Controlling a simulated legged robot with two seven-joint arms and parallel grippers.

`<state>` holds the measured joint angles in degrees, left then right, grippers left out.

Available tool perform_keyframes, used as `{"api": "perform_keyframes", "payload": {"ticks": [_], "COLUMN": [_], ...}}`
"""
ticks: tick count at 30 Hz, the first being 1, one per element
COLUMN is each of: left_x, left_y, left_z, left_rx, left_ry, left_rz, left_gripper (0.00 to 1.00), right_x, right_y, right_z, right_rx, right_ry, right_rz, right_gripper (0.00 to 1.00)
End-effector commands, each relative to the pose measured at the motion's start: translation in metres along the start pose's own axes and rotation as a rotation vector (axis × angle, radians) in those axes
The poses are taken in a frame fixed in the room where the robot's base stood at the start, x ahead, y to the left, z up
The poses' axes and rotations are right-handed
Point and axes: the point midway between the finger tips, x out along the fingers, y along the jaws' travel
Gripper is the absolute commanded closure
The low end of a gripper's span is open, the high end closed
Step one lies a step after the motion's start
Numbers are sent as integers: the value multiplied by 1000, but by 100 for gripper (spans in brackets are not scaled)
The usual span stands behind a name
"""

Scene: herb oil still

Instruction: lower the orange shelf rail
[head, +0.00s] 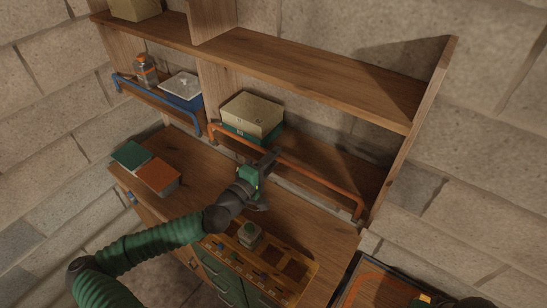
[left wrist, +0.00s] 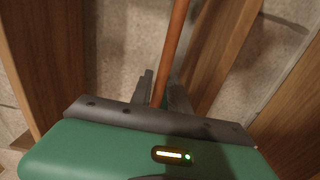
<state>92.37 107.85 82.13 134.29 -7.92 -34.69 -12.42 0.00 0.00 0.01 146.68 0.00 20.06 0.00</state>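The orange shelf rail (head: 322,182) runs along the front of the right lower shelf bay, from the middle divider down to the right side panel. My left gripper (head: 272,158) is at the rail, left of its middle. In the left wrist view the rail (left wrist: 173,48) passes between the two fingers (left wrist: 164,90), which sit close on both sides of it, so it looks shut on the rail. My right gripper (head: 420,302) shows only in part at the bottom right edge; its fingers cannot be made out.
A cream and green box (head: 251,115) stands at the left of the right bay. A blue rail (head: 158,103) fronts the left bay, with a jar (head: 146,70) and a white tray (head: 183,86). Green and orange books (head: 158,176) and a wooden rack (head: 290,268) are on the worktop below.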

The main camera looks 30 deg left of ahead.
Motion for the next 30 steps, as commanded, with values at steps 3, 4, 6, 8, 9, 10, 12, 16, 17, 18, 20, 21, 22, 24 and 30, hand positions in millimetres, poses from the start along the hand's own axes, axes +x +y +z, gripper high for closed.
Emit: {"api": "perform_keyframes", "payload": {"ticks": [3,4,6,8,9,10,12,16,17,18,20,21,22,24,30], "left_x": [0,0,0,0,-1,-3,-10,-23,-24,-26,-29,-33,-37,-45,-56], "left_y": [0,0,0,0,0,-1,-2,-4,-4,-4,-7,-9,-11,-14,-20], "left_z": [0,0,0,-1,-1,-1,-2,-2,-1,-2,-2,-2,-2,-2,-1], "left_rx": [0,0,0,0,0,0,2,1,1,1,1,1,1,1,0], "left_ry": [0,0,0,0,0,0,2,1,1,1,2,1,2,1,1], "left_rz": [0,0,1,1,1,1,1,2,1,1,1,1,1,1,1], "left_gripper": [95,99,100,100,100,100,100,100,100,100,100,100,100,100,100], "right_x": [0,0,0,0,1,2,4,7,7,8,11,13,15,19,26], "right_y": [0,0,0,0,0,0,0,0,0,0,0,0,0,0,0], "right_z": [0,0,0,0,0,0,1,2,2,2,2,3,4,5,6], "right_rx": [0,0,0,0,0,0,0,0,0,0,0,0,0,0,0], "right_ry": [0,0,0,0,0,0,0,0,0,0,0,0,0,0,0], "right_rz": [0,0,0,0,0,0,0,0,0,0,0,0,0,0,0], "right_gripper": [37,37,37,37,37,37,37,37,37,37,37,37,37,37,37]}}
